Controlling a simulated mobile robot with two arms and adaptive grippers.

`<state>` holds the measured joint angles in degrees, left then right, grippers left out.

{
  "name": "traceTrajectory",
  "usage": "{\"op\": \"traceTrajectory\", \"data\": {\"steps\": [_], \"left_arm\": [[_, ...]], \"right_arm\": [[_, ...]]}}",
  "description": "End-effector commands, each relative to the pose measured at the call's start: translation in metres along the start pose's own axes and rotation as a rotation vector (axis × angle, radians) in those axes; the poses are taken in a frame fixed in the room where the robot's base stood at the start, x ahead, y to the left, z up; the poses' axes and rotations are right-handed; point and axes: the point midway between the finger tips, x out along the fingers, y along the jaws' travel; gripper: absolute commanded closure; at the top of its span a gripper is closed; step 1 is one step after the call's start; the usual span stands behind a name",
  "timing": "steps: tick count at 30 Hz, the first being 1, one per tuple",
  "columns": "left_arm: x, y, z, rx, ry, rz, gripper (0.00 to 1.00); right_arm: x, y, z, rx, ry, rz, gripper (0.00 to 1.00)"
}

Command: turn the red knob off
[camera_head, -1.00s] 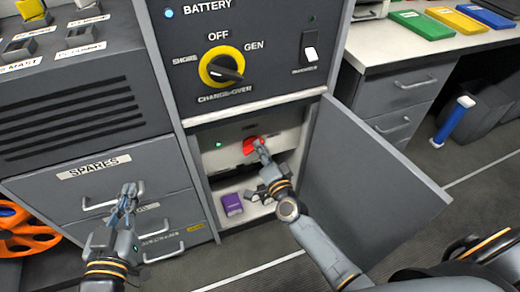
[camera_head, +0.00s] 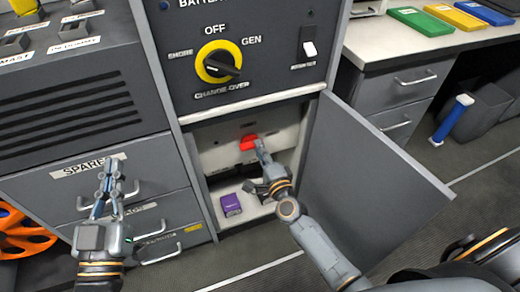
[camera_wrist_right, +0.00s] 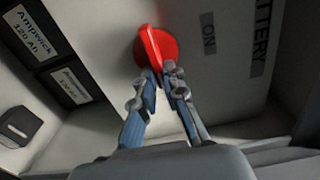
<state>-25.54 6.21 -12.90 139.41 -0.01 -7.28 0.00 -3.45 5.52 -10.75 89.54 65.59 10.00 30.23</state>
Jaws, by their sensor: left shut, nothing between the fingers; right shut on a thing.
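The red knob (camera_head: 247,143) is on the pale panel inside the open lower compartment. In the head view its handle lies nearly level. In the right wrist view the red knob (camera_wrist_right: 154,48) has a round base and a raised bar, with the label "ON" beside it. My right gripper (camera_head: 261,147) reaches into the compartment. In the right wrist view my right gripper (camera_wrist_right: 160,78) is shut on the end of the knob's bar. My left gripper (camera_head: 112,165) is shut and empty in front of the "SPARES" drawer.
The open grey door (camera_head: 375,190) stands right of my right arm. A purple box (camera_head: 231,205) sits on the compartment floor. A yellow-ringed change-over switch (camera_head: 218,62) is above. Drawers (camera_head: 150,215) are at left, a white-topped desk (camera_head: 430,45) at right.

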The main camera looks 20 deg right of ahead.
Motion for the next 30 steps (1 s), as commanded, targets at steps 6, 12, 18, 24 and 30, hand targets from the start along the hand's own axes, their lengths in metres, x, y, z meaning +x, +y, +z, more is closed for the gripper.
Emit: {"op": "traceTrajectory", "data": {"steps": [6, 12, 18, 24, 30], "left_arm": [[0.000, 0.000, 0.000, 0.000, 0.002, 0.000, 1.00], [0.000, 0.000, 0.000, 0.000, 0.001, 0.000, 1.00], [0.000, 0.000, 0.000, 0.000, 0.000, 0.000, 1.00], [0.000, 0.000, -0.001, -0.001, 0.005, 0.001, 1.00], [0.000, 0.000, -0.001, -0.001, 0.003, 0.001, 1.00]], "right_arm": [[-0.001, 0.001, 0.000, 0.007, 0.001, 0.002, 1.00], [-0.001, 0.001, 0.000, 0.007, 0.001, 0.002, 0.77], [0.000, 0.001, 0.000, 0.005, 0.001, 0.001, 0.66], [-0.003, 0.001, 0.000, 0.004, 0.000, 0.002, 0.66], [-0.030, 0.002, 0.000, 0.004, 0.000, 0.004, 0.66]]}}
